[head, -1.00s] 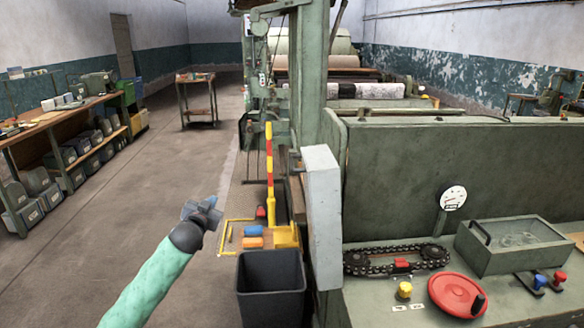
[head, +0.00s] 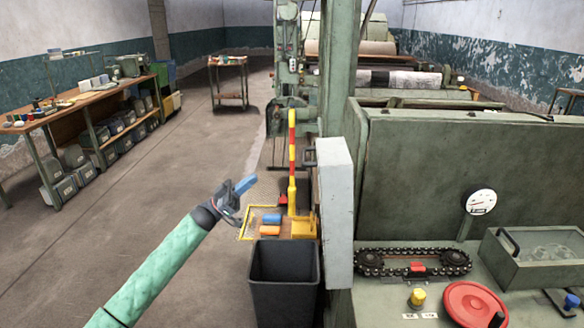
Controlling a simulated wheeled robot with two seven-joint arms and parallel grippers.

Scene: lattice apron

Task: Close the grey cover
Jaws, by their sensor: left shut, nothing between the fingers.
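The grey cover appears to be the light grey panel (head: 335,212) standing upright at the left end of the green machine. It juts out from the machine front, with a dark handle (head: 309,153) on its left side near the top. My left gripper (head: 244,186) is shut and empty, its blue fingertips pointing right and up. In the picture it is left of the panel, with a clear gap between them. My right gripper is not in view.
A black bin (head: 284,282) stands left of the panel's lower part. Behind it are a red-and-yellow post (head: 292,160) and a yellow-edged mat (head: 246,230). A chain (head: 412,262) and red handwheel (head: 474,305) lie on the machine bench. The aisle floor at left is clear.

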